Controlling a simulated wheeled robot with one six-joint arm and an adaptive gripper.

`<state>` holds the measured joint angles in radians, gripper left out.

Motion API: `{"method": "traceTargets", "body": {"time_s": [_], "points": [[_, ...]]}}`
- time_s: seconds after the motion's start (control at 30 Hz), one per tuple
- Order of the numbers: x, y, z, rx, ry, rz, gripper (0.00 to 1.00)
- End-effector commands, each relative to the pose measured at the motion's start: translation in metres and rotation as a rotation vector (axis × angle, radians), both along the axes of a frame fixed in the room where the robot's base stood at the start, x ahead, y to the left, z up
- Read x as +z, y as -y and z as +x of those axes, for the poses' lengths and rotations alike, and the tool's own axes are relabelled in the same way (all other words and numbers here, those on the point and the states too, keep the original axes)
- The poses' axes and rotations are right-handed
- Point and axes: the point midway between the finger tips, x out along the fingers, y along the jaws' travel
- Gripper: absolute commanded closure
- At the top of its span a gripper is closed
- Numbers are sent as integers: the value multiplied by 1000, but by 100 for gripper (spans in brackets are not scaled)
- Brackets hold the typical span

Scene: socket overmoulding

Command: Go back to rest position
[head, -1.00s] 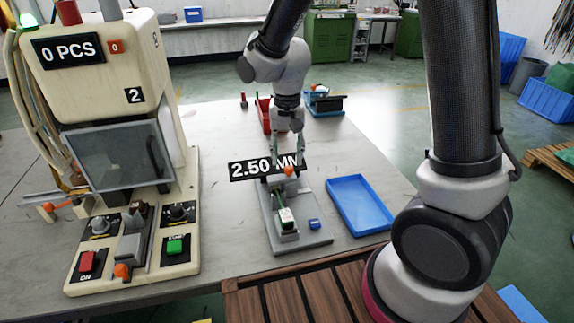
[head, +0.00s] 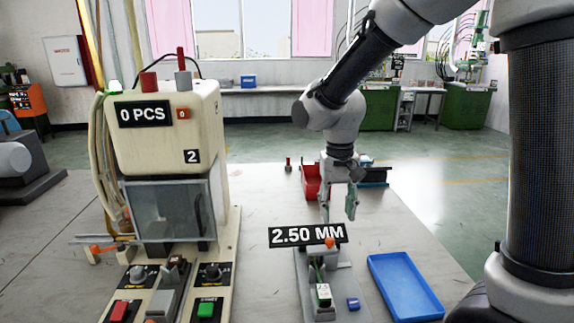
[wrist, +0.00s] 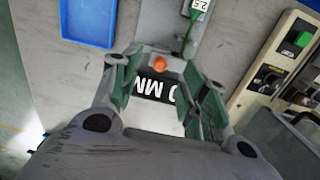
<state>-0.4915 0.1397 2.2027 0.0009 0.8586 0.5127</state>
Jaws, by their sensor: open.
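My gripper (head: 339,212) is open and empty, pointing down above the gauge fixture with the "2.50 MM" sign (head: 307,235) in the head view. The gripper also shows in the wrist view (wrist: 165,98), with its green-lined fingers spread apart. The sign (wrist: 165,88) and an orange knob (wrist: 160,64) appear between and beyond the fingers there. The fixture's grey base (head: 345,285) carries a green and white part (head: 323,294) and a small blue block (head: 353,304). No contact between the fingers and the fixture is visible.
A moulding machine (head: 165,130) reading "0 PCS" stands on the left of the table. An empty blue tray (head: 405,285) lies right of the fixture. A red bin (head: 311,182) and a blue holder (head: 374,178) stand behind my gripper.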

Motion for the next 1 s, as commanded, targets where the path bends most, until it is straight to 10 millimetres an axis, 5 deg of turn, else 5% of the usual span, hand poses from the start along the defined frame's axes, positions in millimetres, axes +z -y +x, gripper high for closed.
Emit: {"method": "traceTargets", "body": {"time_s": [0.3,0.6,1.0], "points": [[54,83,-74,247,58,37,56],[102,162,-149,148,290,44,56],[126,189,-170,23,428,25,56]]}}
